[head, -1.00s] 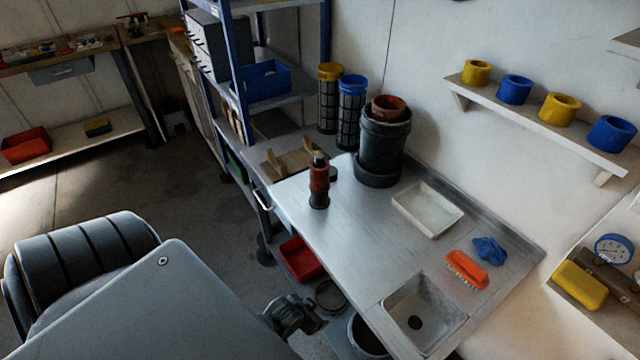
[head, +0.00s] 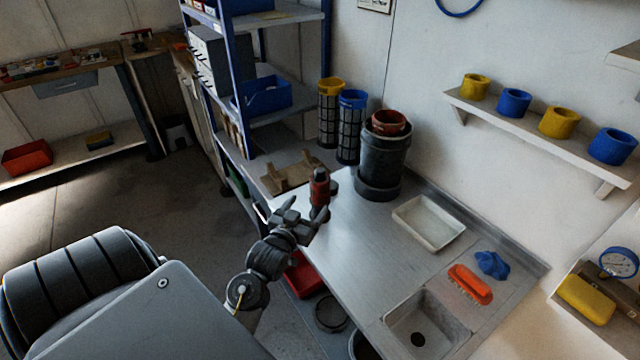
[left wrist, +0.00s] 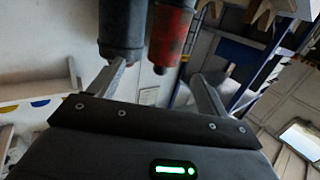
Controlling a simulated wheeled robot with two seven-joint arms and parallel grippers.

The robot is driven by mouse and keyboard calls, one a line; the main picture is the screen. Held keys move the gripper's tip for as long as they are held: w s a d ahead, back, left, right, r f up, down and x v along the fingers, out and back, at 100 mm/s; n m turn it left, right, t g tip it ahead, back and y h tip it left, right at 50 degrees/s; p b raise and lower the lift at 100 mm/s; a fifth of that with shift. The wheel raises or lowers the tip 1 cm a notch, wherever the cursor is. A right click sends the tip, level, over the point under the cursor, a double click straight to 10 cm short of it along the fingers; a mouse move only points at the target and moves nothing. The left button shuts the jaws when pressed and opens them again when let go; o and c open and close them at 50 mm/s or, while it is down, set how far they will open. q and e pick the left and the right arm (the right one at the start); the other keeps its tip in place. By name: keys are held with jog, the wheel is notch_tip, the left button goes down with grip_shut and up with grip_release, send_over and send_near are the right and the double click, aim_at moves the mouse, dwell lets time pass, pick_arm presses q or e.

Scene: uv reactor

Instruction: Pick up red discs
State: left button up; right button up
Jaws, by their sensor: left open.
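A small upright red cylinder with a dark top (head: 320,190) stands near the left end of the steel bench; separate discs cannot be made out on it. My left gripper (head: 306,209) is open and empty just in front of it, partly covering its lower part. In the left wrist view, a worn red cylinder (left wrist: 172,32) and a dark grey cylinder (left wrist: 123,28) show beyond the open fingers (left wrist: 158,84). A brownish-red ring-shaped piece (head: 388,122) sits on top of the black vessel (head: 383,155). My right gripper is not in view.
The steel bench (head: 365,255) has clear room in its middle. A white tray (head: 429,222), orange brush (head: 470,284), blue cloth (head: 491,265) and sink (head: 425,325) lie to the right. Yellow (head: 330,112) and blue (head: 350,125) mesh cylinders stand behind. A wooden stand (head: 290,173) is left.

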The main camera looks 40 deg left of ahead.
aim_at(316, 184)
pick_arm(q)
jog(key=shift+t+y, duration=0.3)
jog(key=shift+y, duration=0.1)
jog(key=x, duration=0.4)
jog(key=a+r+p+x, duration=0.1)
jog(key=x, duration=0.1)
jog(key=shift+w, duration=0.15)
jog(key=shift+w+a+r+p, duration=0.1)
jog(key=shift+w+r+p, duration=0.1)
jog(key=shift+p, duration=0.1)
jog(key=p+x, duration=0.1)
jog(key=x, duration=0.3)
jog(key=shift+w+f+p, duration=0.1)
jog(key=shift+w+p, duration=0.2)
jog(key=shift+w, duration=0.05)
jog(key=c, duration=1.1)
jog(key=shift+o, duration=0.2)
notch_tip(316, 184, up, 10)
jog(key=shift+f+b, duration=0.1)
jog(key=shift+b, duration=0.65)
